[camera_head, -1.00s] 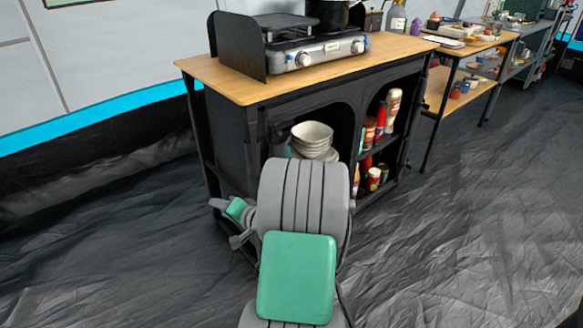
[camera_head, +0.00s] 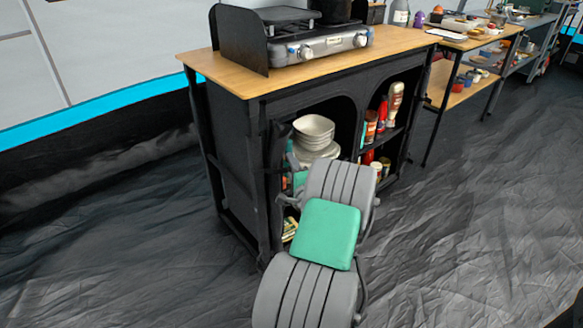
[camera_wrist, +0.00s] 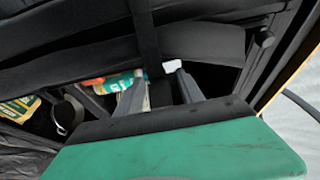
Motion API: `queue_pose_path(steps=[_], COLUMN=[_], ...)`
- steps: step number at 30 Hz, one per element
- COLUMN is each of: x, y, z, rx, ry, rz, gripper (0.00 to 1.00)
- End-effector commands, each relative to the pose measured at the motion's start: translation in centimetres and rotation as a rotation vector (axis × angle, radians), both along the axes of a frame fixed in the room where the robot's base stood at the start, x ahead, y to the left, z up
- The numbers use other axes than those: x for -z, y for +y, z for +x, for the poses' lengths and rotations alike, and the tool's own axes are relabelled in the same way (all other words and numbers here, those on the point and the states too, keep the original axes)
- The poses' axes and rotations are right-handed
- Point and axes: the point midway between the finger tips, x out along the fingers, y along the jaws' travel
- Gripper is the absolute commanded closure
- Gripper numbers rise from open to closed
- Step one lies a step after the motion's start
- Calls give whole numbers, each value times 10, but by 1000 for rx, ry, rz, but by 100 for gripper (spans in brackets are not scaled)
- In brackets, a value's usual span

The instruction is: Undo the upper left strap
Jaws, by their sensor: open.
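The black cabinet (camera_head: 232,150) has a wooden top and an open front with shelves. A dark rolled flap (camera_head: 277,145) hangs along the left edge of the left opening; its strap cannot be made out clearly in the head view. In the wrist view a narrow black strap (camera_wrist: 145,35) runs down across wider dark cloth (camera_wrist: 80,40) towards my gripper (camera_wrist: 158,82). My gripper's two grey fingers are apart, and the strap's lower end shows between or just beyond them; contact cannot be told. In the head view my arm mostly hides my gripper.
Stacked white bowls (camera_head: 314,130) and red bottles (camera_head: 383,113) stand inside the cabinet. A camp stove (camera_head: 320,43) sits on top. A second table (camera_head: 455,85) stands to the right. The dark floor (camera_head: 470,220) at right is clear.

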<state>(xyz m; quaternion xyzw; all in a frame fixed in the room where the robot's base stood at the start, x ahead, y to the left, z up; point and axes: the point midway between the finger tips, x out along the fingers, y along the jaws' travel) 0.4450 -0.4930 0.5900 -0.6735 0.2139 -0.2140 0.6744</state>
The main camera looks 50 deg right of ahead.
Motion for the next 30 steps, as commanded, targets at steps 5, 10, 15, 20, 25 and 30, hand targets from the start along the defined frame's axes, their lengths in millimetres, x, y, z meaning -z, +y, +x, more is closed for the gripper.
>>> queue_pose_path(steps=[5, 10, 15, 20, 25, 30], x=[0, 0, 0, 0, 0, 0], y=[0, 0, 0, 0, 0, 0], z=[0, 0, 0, 0, 0, 0], rx=[0, 0, 0, 0, -1, -1], ry=[0, 1, 1, 1, 1, 1], rz=[0, -1, -1, -1, -1, -1], gripper=[64, 78, 91, 100, 100, 100])
